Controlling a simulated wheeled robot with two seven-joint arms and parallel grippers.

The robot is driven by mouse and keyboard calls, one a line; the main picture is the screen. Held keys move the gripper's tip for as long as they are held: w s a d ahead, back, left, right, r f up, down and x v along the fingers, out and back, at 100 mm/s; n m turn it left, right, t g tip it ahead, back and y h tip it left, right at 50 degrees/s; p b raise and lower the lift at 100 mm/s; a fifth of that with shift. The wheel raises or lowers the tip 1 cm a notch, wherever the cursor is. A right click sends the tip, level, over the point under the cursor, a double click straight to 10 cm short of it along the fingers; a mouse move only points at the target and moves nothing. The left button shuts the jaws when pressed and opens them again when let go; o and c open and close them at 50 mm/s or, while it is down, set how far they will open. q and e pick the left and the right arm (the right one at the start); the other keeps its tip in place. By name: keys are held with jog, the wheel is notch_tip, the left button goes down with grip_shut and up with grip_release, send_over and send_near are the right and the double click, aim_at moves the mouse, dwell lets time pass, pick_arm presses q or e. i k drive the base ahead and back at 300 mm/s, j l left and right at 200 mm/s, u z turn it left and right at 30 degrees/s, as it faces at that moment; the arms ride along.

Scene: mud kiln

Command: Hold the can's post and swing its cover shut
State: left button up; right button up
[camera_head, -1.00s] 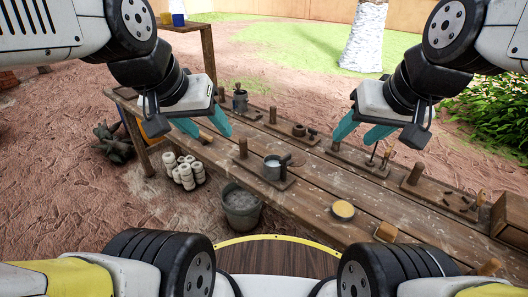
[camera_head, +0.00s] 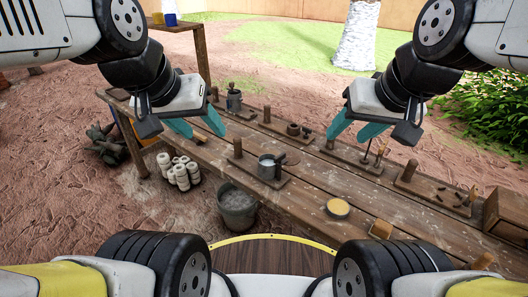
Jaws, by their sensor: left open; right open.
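A small grey can (camera_head: 267,172) with a pale inside stands open on a wooden board in the middle of the table. A wooden post (camera_head: 238,148) rises from the board at the can's left. A brown, flat piece, perhaps the cover (camera_head: 289,157), shows at the can's right; its exact form is too small to tell. My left gripper (camera_head: 203,129) is open and empty, up and to the left of the post in the picture. My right gripper (camera_head: 348,138) is open and empty, up and to the right of the can. Neither gripper touches the can or post.
The long table (camera_head: 300,205) holds other boards with posts and small fittings, a second can (camera_head: 234,102) at the back, and a round yellow-topped piece (camera_head: 338,208). A grey bucket (camera_head: 238,210) and white rolls (camera_head: 181,172) stand on the ground before it.

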aim_at(288, 158)
jog(key=i+j, duration=0.15)
jog(key=j, duration=0.25)
jog(key=i+j, duration=0.2)
jog(key=j, duration=0.15)
jog(key=i+j+z, duration=0.1)
jog(key=j+z, duration=0.25)
jog(key=i+j+z, duration=0.1)
jog(key=j+z, duration=0.8)
jog(key=k+l, duration=0.05)
jog(key=l, duration=0.05)
